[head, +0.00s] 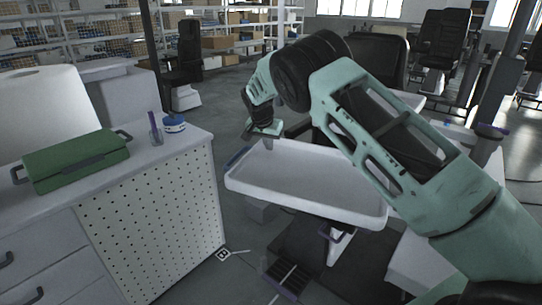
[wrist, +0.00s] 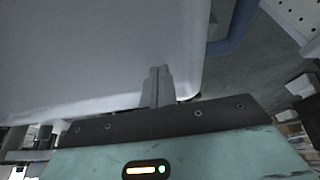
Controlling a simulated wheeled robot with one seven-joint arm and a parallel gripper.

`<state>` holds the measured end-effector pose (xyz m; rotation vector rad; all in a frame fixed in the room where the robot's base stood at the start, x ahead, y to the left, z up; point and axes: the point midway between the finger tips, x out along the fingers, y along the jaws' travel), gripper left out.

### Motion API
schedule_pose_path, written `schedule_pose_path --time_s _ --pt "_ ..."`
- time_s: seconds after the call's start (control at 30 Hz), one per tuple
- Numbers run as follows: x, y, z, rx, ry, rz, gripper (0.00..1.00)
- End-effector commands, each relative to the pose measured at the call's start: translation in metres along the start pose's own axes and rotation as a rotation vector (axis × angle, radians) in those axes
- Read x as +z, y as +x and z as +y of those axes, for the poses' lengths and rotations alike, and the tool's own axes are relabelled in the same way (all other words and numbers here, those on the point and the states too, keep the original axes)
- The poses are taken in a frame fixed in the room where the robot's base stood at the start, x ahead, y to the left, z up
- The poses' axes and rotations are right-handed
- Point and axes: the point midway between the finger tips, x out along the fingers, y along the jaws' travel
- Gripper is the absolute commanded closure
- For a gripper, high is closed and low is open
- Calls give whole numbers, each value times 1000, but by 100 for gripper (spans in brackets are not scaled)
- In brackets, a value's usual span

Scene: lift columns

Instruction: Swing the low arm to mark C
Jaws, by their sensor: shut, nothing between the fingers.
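A white shallow tray (head: 310,178) with a raised rim is in the middle of the head view, on a dark support; I take it to be carried by the low arm, but the arm itself is mostly hidden. A blue bar (head: 237,157) runs along the tray's left end; it also shows in the wrist view (wrist: 236,28). My gripper (head: 268,145) is at the tray's far left edge, pointing down, fingers together and empty. In the wrist view my gripper (wrist: 159,70) overlaps the tray's edge (wrist: 90,60); contact cannot be told. A tag marked B (head: 222,254) is low down. I see no mark C.
A white cabinet with a perforated side (head: 155,225) stands close on the left, bearing a green case (head: 77,160) and a small blue-and-white round item (head: 174,124). Dark chairs (head: 440,50) and shelves (head: 90,40) stand behind. Grey floor shows between cabinet and tray.

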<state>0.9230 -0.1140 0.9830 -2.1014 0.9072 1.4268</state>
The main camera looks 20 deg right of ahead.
Motion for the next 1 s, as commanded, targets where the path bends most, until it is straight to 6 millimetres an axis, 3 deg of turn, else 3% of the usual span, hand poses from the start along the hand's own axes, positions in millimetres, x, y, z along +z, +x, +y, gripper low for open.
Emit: schedule_pose_path --time_s 0.6,1.0 --pt "0 -85 -2 -5 -1 4 100" --pt "0 -99 -1 -3 -1 2 100"
